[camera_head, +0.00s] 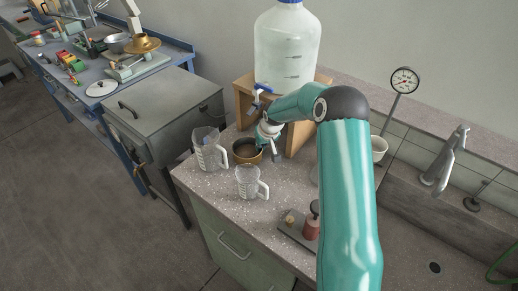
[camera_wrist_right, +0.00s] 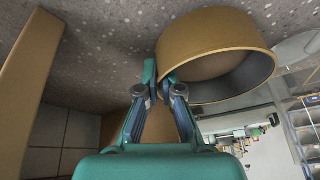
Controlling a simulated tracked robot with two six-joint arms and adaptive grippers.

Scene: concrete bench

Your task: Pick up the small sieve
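The small sieve (camera_head: 246,152) is a round, brass-coloured ring on the concrete bench, between and behind two clear measuring jugs. In the right wrist view the sieve (camera_wrist_right: 212,36) fills the upper right, with its open mouth facing the lower right. My right gripper (camera_head: 267,151) is at the right side of the sieve. In the wrist view its fingertips (camera_wrist_right: 159,80) are close together at the left end of the sieve's rim, one on each side of the wall, and look closed on it. The sieve still looks low at the bench top. My left gripper is out of view.
Clear jugs (camera_head: 210,154) and (camera_head: 249,184) stand left and in front of the sieve. A wooden stand (camera_head: 244,99) with a large bottle (camera_head: 286,50) is behind. A red-handled object (camera_head: 312,226) sits near the front; a sink and tap (camera_head: 447,160) are right.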

